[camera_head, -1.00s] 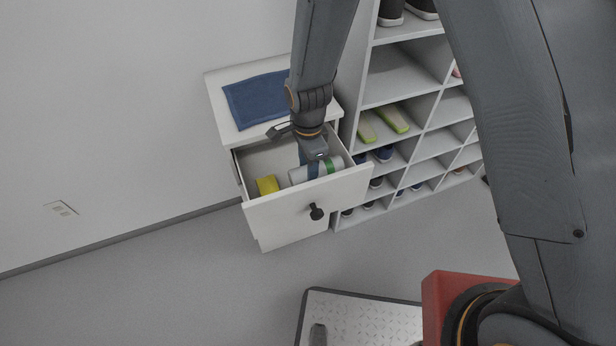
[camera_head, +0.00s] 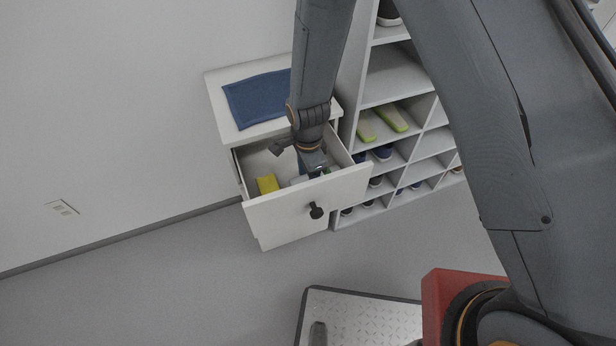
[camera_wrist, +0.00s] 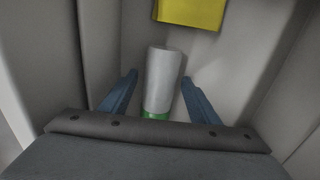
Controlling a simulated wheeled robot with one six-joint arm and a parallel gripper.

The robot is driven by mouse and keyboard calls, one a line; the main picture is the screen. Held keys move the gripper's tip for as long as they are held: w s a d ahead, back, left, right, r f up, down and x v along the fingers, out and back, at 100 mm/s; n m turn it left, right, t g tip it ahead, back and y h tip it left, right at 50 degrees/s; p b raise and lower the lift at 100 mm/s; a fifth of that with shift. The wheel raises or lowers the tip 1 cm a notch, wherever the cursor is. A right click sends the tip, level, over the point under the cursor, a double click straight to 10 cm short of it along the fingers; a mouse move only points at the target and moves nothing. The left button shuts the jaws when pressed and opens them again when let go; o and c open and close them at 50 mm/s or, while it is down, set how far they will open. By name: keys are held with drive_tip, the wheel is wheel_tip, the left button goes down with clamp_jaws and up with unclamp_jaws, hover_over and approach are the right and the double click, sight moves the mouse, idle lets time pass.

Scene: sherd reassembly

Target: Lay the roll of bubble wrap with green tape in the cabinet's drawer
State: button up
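The roll of bubble wrap (camera_wrist: 162,78), whitish with a green tape band, lies inside the cabinet's open drawer (camera_head: 275,212). In the head view only its pale end (camera_head: 298,181) and a little green show; my gripper hides the rest. My gripper (camera_wrist: 160,76) is down in the drawer with its two blue fingers on either side of the roll. The wrist view shows gaps between fingers and roll, so it is open. The white cabinet (camera_head: 224,122) stands against the wall.
A yellow block (camera_head: 267,184) lies in the drawer left of the roll; it also shows in the wrist view (camera_wrist: 190,10). A blue cloth (camera_head: 258,98) lies on the cabinet top. A shoe rack (camera_head: 390,75) stands close on the right. The drawer walls are near my gripper.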

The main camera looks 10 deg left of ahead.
wheel_tip(320, 180, up, 12)
drive_tip(key=b, duration=0.1)
drive_tip(key=d+r+n, duration=0.1)
drive_tip(key=d+r, duration=0.1)
drive_tip(key=d, duration=0.2)
drive_tip(key=d+r+n, duration=0.2)
drive_tip(key=d+r, duration=0.1)
drive_tip(key=d, duration=0.2)
drive_tip(key=d+r+n, duration=0.1)
drive_tip(key=d+r, duration=0.1)
drive_tip(key=d, duration=0.3)
drive_tip(key=shift+s+d+r+n, duration=0.15)
drive_tip(key=shift+s+r+n, duration=0.15)
drive_tip(key=shift+n, duration=0.1)
drive_tip(key=s+d+r+n, duration=0.2)
drive_tip(key=s+d+n, duration=0.1)
drive_tip(key=d, duration=0.4)
drive_tip(key=s+d+r+n, duration=0.3)
drive_tip(key=s+d+n, duration=0.1)
drive_tip(key=d, duration=0.3)
drive_tip(key=shift+s, duration=0.85)
drive_tip(key=shift+r, duration=0.1)
